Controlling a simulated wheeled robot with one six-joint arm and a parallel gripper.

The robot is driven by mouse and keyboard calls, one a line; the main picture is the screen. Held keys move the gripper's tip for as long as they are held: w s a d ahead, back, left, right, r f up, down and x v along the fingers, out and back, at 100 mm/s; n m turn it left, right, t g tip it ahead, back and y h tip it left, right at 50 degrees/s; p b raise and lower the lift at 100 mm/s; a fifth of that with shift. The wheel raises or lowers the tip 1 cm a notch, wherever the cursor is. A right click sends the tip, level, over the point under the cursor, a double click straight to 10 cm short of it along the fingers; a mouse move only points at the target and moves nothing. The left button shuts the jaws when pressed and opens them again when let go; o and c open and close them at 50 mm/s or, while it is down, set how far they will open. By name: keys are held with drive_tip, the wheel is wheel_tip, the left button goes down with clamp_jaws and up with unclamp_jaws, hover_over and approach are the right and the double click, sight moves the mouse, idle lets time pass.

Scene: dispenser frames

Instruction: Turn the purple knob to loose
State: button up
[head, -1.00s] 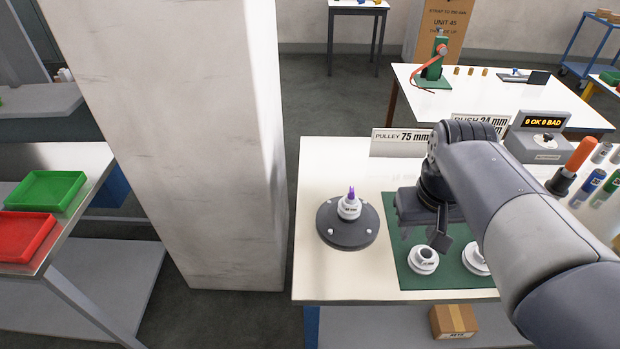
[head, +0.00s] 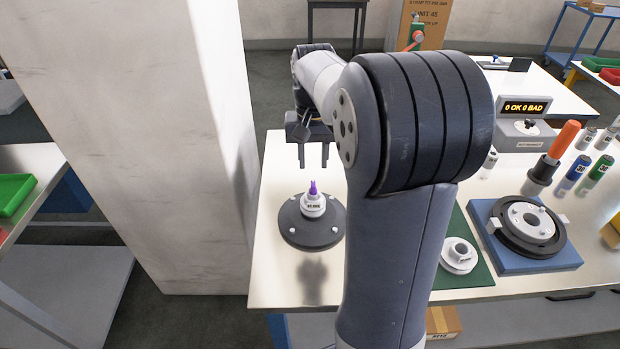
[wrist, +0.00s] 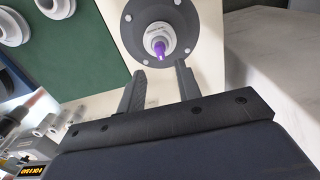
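The purple knob (head: 313,188) stands upright on top of a white labelled collar (head: 313,206), at the middle of a round dark base (head: 298,228) on the white table. In the wrist view the purple knob (wrist: 159,48) shows just beyond the fingertips, with the white collar (wrist: 154,33) around it. My gripper (head: 313,166) points down above the knob in the head view, fingers apart and empty. In the wrist view my gripper (wrist: 161,66) is open too, and I see a gap between the fingertips and the knob. The label text is too small to read.
A green mat (head: 474,268) with a white flanged part (head: 459,254) lies to the right. Beyond it are a blue block with a dark ring (head: 556,250), an orange-handled tool (head: 563,140) and a counter box (head: 524,122). A pale pillar (head: 190,150) stands left of the table.

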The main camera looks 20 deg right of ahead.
sight(313, 183)
wheel_tip(313, 183, down, 7)
drive_tip(key=shift+r, duration=0.2)
clamp_jaws()
idle(0.4)
